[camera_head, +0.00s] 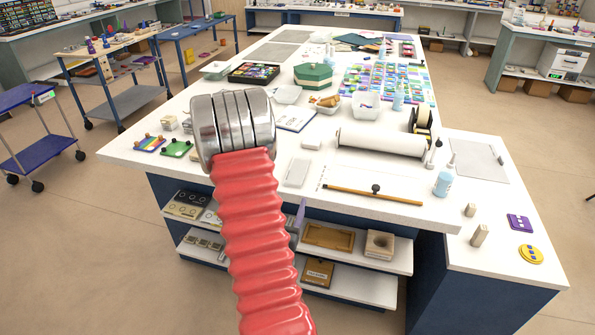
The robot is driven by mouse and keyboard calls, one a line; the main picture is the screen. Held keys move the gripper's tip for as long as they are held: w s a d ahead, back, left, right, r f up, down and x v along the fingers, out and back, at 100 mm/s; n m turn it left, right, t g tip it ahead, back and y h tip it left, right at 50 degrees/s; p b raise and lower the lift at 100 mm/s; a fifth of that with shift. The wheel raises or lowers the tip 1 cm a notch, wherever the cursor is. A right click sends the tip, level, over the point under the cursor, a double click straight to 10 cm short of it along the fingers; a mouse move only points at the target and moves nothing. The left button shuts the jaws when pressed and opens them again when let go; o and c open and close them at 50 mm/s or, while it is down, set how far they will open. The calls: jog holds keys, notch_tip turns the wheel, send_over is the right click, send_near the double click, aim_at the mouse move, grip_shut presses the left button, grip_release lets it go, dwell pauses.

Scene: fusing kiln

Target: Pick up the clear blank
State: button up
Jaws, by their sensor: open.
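No thing in the camera_head view can be told for sure as the clear blank. A pale flat rectangular piece (298,172) lies on the white worktable (255,192) near its front edge, just right of my arm. A smaller whitish block (311,143) lies behind it. Whether either is clear glass cannot be told at this size. My red ribbed arm rises from the bottom of the view to a stack of silver rings, in front of the table. No gripper fingers show, and the arm hides part of the tabletop and the shelves below.
Right of the pale piece are a wooden rod (373,194), a white roll (382,141) and a blue-labelled bottle (443,183). A green octagonal box (313,76) and a tray of colourful pieces (253,73) stand farther back. A lower side table (490,262) adjoins at right.

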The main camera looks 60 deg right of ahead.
aim_at(295, 176)
jog(key=x, duration=0.7)
jog(key=shift+w+d, duration=0.1)
jog(key=shift+d, duration=0.3)
jog(key=shift+x, duration=2.6)
jog(key=shift+w, duration=0.1)
jog(key=shift+r, duration=0.1)
jog(key=c, duration=1.4)
jog(key=shift+r, duration=0.2)
jog(key=shift+c, duration=0.2)
jog(key=shift+r, duration=4.85)
